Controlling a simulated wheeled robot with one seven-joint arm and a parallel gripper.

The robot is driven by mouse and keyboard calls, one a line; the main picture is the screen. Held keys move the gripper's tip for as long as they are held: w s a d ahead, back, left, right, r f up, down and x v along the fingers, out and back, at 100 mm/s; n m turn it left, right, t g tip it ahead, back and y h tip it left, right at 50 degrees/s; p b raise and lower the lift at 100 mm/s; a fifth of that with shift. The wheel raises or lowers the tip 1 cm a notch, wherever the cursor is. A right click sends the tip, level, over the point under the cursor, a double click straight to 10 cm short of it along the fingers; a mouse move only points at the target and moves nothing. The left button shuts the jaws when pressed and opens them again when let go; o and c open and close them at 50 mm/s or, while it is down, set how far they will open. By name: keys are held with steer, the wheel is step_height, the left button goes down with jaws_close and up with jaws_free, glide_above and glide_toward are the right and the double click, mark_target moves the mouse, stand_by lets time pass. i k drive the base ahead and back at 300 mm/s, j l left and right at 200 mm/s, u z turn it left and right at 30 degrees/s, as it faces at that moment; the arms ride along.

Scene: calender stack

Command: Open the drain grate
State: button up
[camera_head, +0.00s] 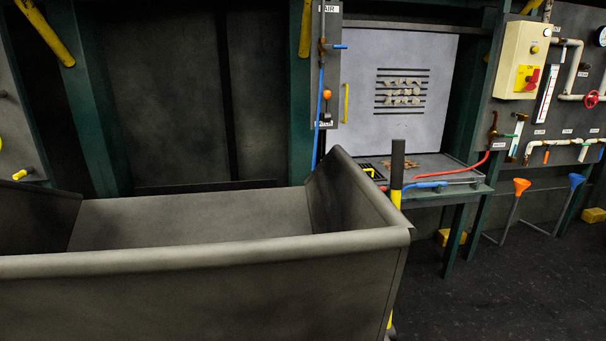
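A small dark slatted grate (376,174), which looks like the drain grate, lies in the left part of the grey sink-like shelf (440,163) right of centre. A small yellow piece (369,171) shows at its near edge. The trough's raised side and a dark post hide part of the grate, and I cannot tell whether it is open or shut. My gripper is not in view.
A large grey trough (190,217) fills the left foreground. A dark post with a yellow lower part (397,168) stands at its right corner. Red (452,172) and blue (420,185) hoses lie by the shelf's front edge. Orange (521,187) and blue (576,181) funnel-topped stands are at right.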

mark_target(358, 168)
steer(key=i+l, duration=0.2)
steer(key=i+l+u, duration=0.15)
steer(key=l, duration=0.3)
steer(key=i+l, duration=0.25)
steer(key=i+l+u, duration=0.15)
steer(key=l, duration=0.3)
steer(key=i+l, duration=0.2)
steer(key=l, duration=0.15)
steer(key=i+l+u, duration=0.15)
steer(key=l, duration=0.2)
steer(key=i+l, duration=0.15)
steer(key=l, duration=0.25)
steer(key=i+l+u, duration=0.1)
steer(key=l, duration=0.3)
steer(key=i+l, duration=0.15)
steer(key=l, duration=0.15)
steer(key=i+l+u, duration=0.2)
steer(key=i+l, duration=0.15)
steer(key=l, duration=0.25)
steer(key=i+l, duration=0.45)
